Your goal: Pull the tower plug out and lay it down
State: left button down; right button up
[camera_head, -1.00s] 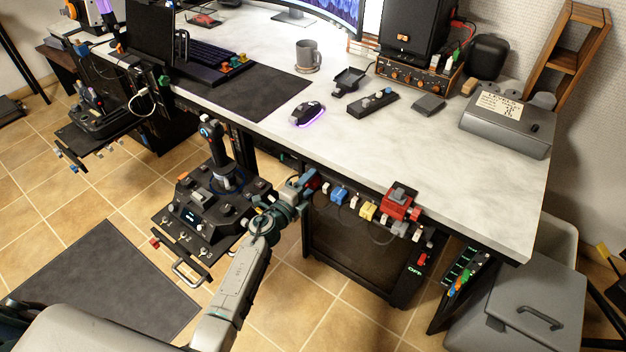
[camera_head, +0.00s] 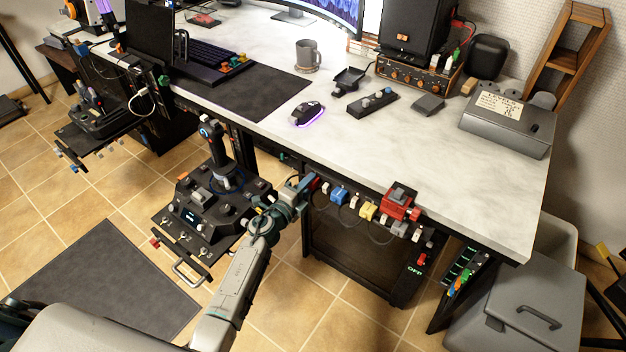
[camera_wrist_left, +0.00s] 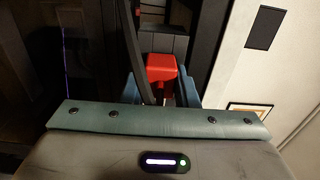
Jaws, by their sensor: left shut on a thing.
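A red plug (camera_wrist_left: 162,68) sits between the blue fingers of my left gripper (camera_wrist_left: 162,90) in the left wrist view, with a dark cable passing beside it. In the head view my left gripper (camera_head: 306,184) is at the left end of the row of plugs under the desk's front edge, shut on the red plug (camera_head: 314,182), which is mostly hidden by the fingers. I cannot tell whether the plug is still in its socket. The dark computer tower (camera_head: 350,258) stands under the desk, with a green "OFF" label at its lower right. My right gripper is not in view.
Blue (camera_head: 338,194) and yellow (camera_head: 367,210) plugs, white ones and a larger red block (camera_head: 398,203) line the desk edge close by. A joystick panel (camera_head: 205,215) stands left of my arm. The desk's front right top (camera_head: 450,190) is clear.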

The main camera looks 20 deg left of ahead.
pick_arm(q)
jog(key=shift+p+v, duration=0.55)
jog(key=shift+v, duration=2.4)
jog(key=v, duration=1)
jog(key=shift+r, duration=0.1)
